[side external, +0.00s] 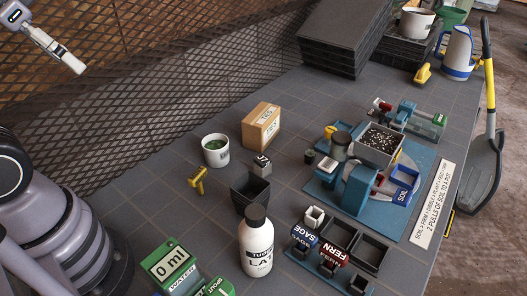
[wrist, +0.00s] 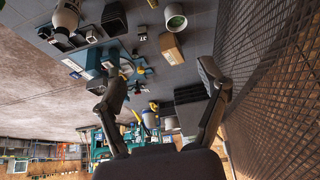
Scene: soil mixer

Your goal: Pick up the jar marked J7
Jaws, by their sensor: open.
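A small jar (side external: 261,165) with a dark body and a pale label stands on the grey bench between a cardboard box and a black square pot. In the wrist view a small dark jar (wrist: 140,34) with a white tag that seems to read J7 stands in the same spot. My gripper (wrist: 160,70) is open and empty, its two fingers spread wide. In the side view part of my gripper (side external: 58,52) shows at the upper left, high above the bench and well away from the jar.
Around the jar stand the cardboard box (side external: 261,127), black pot (side external: 250,192), green-filled white cup (side external: 215,150) and yellow tool (side external: 199,182). A white bottle (side external: 256,245) is in front. The blue mixer station (side external: 360,190) is to the right. Mesh (side external: 150,110) stands behind the bench.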

